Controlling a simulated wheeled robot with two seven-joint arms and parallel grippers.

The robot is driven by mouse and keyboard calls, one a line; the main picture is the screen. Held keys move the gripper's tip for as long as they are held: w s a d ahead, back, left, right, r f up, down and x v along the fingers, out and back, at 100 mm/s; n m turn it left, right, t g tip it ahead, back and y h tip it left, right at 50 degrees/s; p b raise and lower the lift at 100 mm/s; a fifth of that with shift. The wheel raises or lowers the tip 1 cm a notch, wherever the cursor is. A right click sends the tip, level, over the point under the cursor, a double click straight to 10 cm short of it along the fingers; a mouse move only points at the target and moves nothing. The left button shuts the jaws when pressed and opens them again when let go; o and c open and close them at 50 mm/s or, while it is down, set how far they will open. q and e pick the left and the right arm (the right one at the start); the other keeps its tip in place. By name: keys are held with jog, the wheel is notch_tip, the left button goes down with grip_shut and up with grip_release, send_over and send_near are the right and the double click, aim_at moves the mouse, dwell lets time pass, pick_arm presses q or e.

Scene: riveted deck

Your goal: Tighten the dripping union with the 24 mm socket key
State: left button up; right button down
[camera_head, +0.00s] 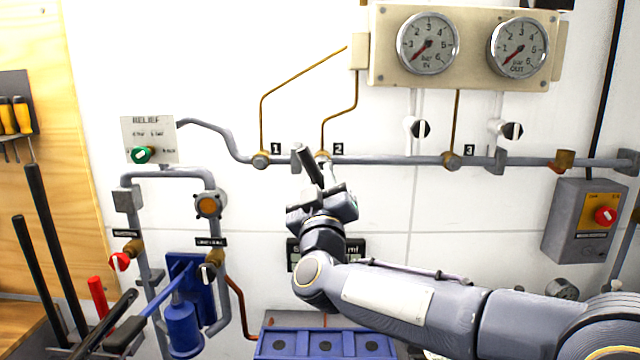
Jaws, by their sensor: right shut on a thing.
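My right gripper (325,203) is raised in front of the wall pipe, below label 2. It is shut on a dark bar (311,166) that slants up and left towards the pipe; this looks like the socket key, but its size mark cannot be read. No drip can be made out. My left gripper is not in view.
Two gauges (428,43) hang above. A blue rack (277,345) with round holes is below my right arm, partly hidden. A relief panel (148,140), valves and a blue hand pump (184,325) stand left. A grey switch box (578,222) is at right.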

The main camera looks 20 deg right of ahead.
jog(key=n+y+p, duration=0.1)
jog(key=n, duration=0.1)
jog(key=n+y+p, duration=0.2)
jog(key=n, duration=0.1)
jog(key=w+n+y+p, duration=0.1)
jog(key=n+p, duration=0.1)
jog(key=n, duration=0.1)
jog(key=shift+d+r, duration=0.1)
jog(key=shift+r, duration=0.3)
jog(key=n+g+y+p, duration=0.1)
jog(key=n+p, duration=0.2)
jog(key=n+g+y+p, duration=0.1)
jog(key=n+p, duration=0.2)
jog(key=n+g+y+p, duration=0.1)
jog(key=n+p, duration=0.2)
jog(key=n, duration=0.1)
jog(key=shift+a+f+y, duration=0.25)
jog(key=shift+f+y, duration=0.1)
jog(key=shift+y, duration=0.05)
jog(key=shift+f+n+g, duration=0.4)
jog(key=shift+n+g, duration=0.1)
jog(key=shift+n, duration=0.6)
jog(key=shift+n+g, duration=0.3)
jog(key=shift+n, duration=0.2)
jog(key=shift+w, duration=0.1)
